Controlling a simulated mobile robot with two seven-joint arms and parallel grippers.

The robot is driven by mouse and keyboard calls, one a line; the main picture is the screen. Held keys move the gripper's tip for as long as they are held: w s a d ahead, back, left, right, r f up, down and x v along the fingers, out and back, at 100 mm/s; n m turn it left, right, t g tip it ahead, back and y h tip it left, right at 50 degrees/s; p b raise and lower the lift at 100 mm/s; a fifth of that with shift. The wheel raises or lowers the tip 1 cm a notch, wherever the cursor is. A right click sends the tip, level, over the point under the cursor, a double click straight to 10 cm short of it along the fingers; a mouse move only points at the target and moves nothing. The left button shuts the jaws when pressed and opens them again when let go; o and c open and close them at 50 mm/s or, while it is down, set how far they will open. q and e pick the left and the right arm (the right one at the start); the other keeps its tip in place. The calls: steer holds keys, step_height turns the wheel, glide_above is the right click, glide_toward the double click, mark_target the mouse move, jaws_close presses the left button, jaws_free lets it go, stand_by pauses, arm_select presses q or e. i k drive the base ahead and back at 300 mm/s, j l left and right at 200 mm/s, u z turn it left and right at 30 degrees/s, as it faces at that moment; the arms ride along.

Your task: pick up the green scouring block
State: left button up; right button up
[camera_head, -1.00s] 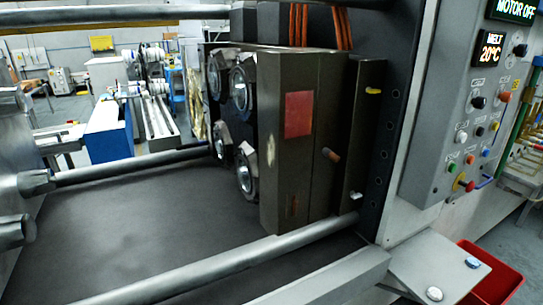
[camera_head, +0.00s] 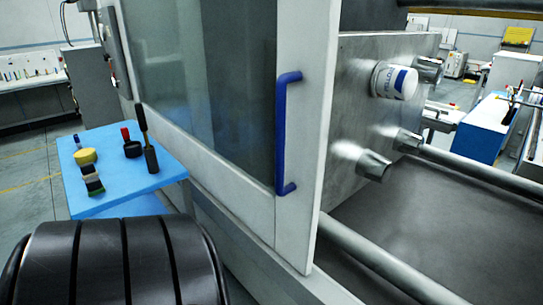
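A blue tabletop (camera_head: 120,203) shows at the left. Near its front left part lies a small stack of blocks (camera_head: 93,182) with dark, pale and greenish bands. Which of them is the green scouring block is too small to tell for sure. Neither of my grippers is in view.
The tabletop also holds a yellow round item (camera_head: 85,157), a black upright tool (camera_head: 148,150) and a dark item with a red top (camera_head: 131,146). A machine door with a blue handle (camera_head: 281,130) stands to the right. A white labelled tub (camera_head: 394,81) is at the machine's metal plate.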

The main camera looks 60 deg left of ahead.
mark_target(94, 187)
steer(key=j+u, duration=0.1)
steer(key=u, duration=3.15)
steer(key=i+j+z, duration=0.25)
steer(key=i, duration=0.9)
steer(key=l, duration=0.1)
